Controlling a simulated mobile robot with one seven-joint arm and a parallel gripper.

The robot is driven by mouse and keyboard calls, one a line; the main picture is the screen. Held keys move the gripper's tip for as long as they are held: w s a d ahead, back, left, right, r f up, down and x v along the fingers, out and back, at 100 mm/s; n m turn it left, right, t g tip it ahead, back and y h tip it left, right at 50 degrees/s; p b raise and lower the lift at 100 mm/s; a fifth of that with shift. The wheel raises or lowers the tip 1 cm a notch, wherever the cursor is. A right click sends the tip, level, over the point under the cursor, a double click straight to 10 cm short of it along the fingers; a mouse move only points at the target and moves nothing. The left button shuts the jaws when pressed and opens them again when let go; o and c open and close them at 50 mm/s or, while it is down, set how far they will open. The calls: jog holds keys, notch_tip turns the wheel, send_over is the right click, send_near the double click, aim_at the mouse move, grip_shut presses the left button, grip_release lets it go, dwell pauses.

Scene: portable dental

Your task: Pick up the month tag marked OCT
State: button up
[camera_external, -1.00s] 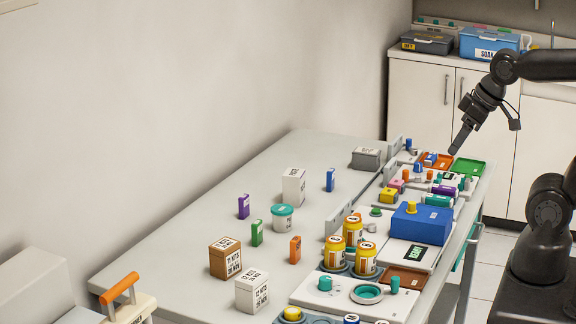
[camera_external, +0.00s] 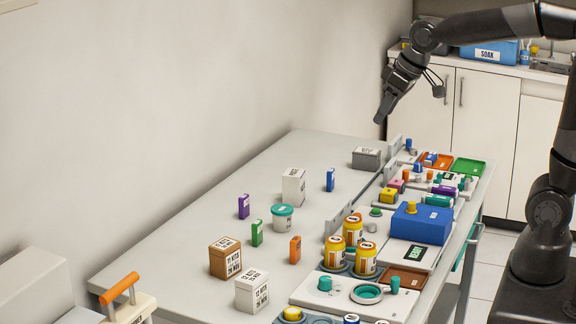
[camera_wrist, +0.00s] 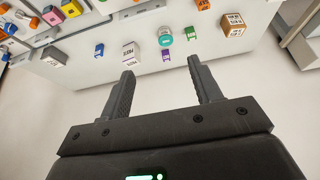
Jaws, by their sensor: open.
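Several small upright coloured tags stand on the left part of the grey table: blue (camera_external: 330,180), purple (camera_external: 243,206), green (camera_external: 256,232) and orange (camera_external: 295,249). Their lettering is too small to read, so I cannot tell which is marked OCT. The wrist view also shows the blue (camera_wrist: 99,49), purple (camera_wrist: 166,55), green (camera_wrist: 190,33) and orange (camera_wrist: 202,5) tags beyond the fingers. My gripper (camera_external: 380,120) is in the air above the table's far end, apart from all of them. In the wrist view my gripper (camera_wrist: 161,68) is open and empty.
A white box (camera_external: 293,188), a teal-lidded tub (camera_external: 282,217), a brown box (camera_external: 225,258) and another white box (camera_external: 252,291) stand among the tags. A grey box (camera_external: 366,158) is at the far end. Trays, orange jars (camera_external: 353,230) and a blue box (camera_external: 421,223) crowd the right side.

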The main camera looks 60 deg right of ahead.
jog(key=w+f, duration=0.2)
jog(key=w, duration=0.8)
send_over(246, 198)
jog(key=s, duration=0.6)
notch_tip(246, 198, down, 15)
jog(key=shift+g, duration=0.4)
jog(key=x, duration=0.5)
jog(key=w+x, duration=0.1)
jog(key=x, duration=0.5)
jog(key=shift+r, duration=0.2)
jog(key=shift+s+x, duration=0.1)
jog(key=shift+x, duration=1.4)
jog(key=shift+s+x, duration=0.15)
jog(key=shift+x, duration=1.35)
jog(key=shift+d, duration=0.1)
jog(key=c, duration=1)
jog(key=shift+c, duration=0.3)
